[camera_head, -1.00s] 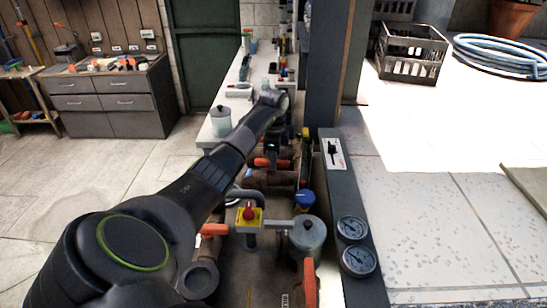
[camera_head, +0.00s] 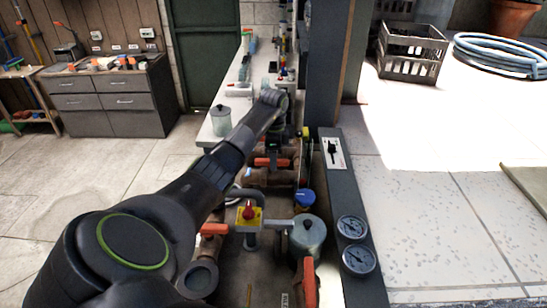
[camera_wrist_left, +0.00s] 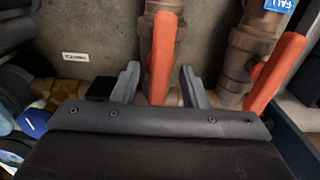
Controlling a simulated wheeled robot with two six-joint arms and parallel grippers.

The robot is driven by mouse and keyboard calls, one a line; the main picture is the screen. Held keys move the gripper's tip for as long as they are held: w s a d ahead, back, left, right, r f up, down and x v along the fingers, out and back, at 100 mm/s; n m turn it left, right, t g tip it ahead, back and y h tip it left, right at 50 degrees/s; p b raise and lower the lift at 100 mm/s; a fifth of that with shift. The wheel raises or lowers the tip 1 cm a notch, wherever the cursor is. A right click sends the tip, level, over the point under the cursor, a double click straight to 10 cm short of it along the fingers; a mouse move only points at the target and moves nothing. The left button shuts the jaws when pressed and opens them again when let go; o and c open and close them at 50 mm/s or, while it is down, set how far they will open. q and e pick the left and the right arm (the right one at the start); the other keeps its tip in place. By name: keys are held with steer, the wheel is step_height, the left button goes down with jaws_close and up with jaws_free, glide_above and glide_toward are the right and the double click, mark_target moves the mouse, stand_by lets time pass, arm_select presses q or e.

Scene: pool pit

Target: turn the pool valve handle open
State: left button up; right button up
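Orange valve handles sit on brown pipes. In the head view one orange handle (camera_head: 265,162) is by my left wrist, a second handle (camera_head: 213,229) is nearer, and a third (camera_head: 310,284) stands at the bottom. My left gripper (camera_wrist_left: 160,68) is open in the left wrist view, its two grey fingers spread on either side of an orange handle (camera_wrist_left: 162,58). I cannot tell whether they touch it. Another orange handle (camera_wrist_left: 276,73) slants to the right of the fingers. In the head view my arm hides most of the gripper. My right gripper is not in view.
A red button on a yellow box (camera_head: 249,214), a blue cap (camera_head: 304,199) and a grey canister (camera_head: 307,236) crowd the pipes. A dark panel with two gauges (camera_head: 352,227) runs along the right. A white label (camera_wrist_left: 76,56) lies left of the fingers.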

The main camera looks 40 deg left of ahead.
arm_select(q)
step_height(320, 180, up, 6)
steer(key=shift+r+b, duration=0.1)
steer(key=shift+b, duration=0.95)
step_height(320, 180, up, 11)
steer(key=p, duration=1)
steer(key=shift+r, duration=0.15)
